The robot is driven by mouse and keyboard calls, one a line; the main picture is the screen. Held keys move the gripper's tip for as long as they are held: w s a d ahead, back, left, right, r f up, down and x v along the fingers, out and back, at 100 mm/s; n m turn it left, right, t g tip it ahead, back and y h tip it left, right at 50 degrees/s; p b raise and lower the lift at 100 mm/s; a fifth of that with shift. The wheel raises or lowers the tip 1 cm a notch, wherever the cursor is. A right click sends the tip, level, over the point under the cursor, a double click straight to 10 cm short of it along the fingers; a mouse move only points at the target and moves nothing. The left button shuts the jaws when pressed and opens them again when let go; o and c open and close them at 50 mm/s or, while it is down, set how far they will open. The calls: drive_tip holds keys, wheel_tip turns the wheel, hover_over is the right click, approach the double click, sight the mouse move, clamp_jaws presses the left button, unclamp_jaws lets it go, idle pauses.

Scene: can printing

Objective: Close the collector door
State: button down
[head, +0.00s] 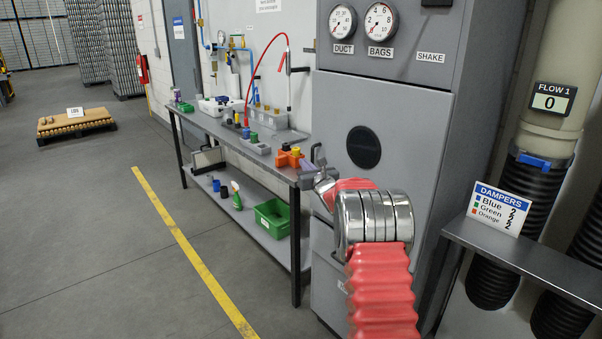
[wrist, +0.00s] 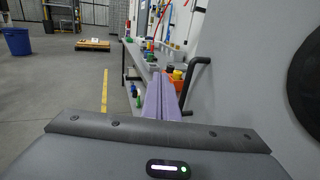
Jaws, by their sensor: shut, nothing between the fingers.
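The collector is a grey cabinet (head: 460,60) at the right of the head view. Its door (head: 410,130) is a flat grey panel with a round black disc (head: 363,147). The panel looks flush or nearly flush with the cabinet front; I cannot tell whether it is latched. My gripper (head: 318,160) is by the door's left edge, partly hidden by my arm. In the wrist view my lilac fingers (wrist: 162,98) are shut and empty. A black bar handle (wrist: 196,85) on the grey panel is just right of them; contact is unclear.
A workbench (head: 225,130) with bottles and small trays stands left of the cabinet, close to my gripper. A green bin (head: 272,217) sits on its lower shelf. A grey shelf (head: 510,250) is at the right.

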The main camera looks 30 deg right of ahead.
drive_tip(key=s+a, duration=0.4)
drive_tip(key=shift+s, duration=0.25)
idle(0.3)
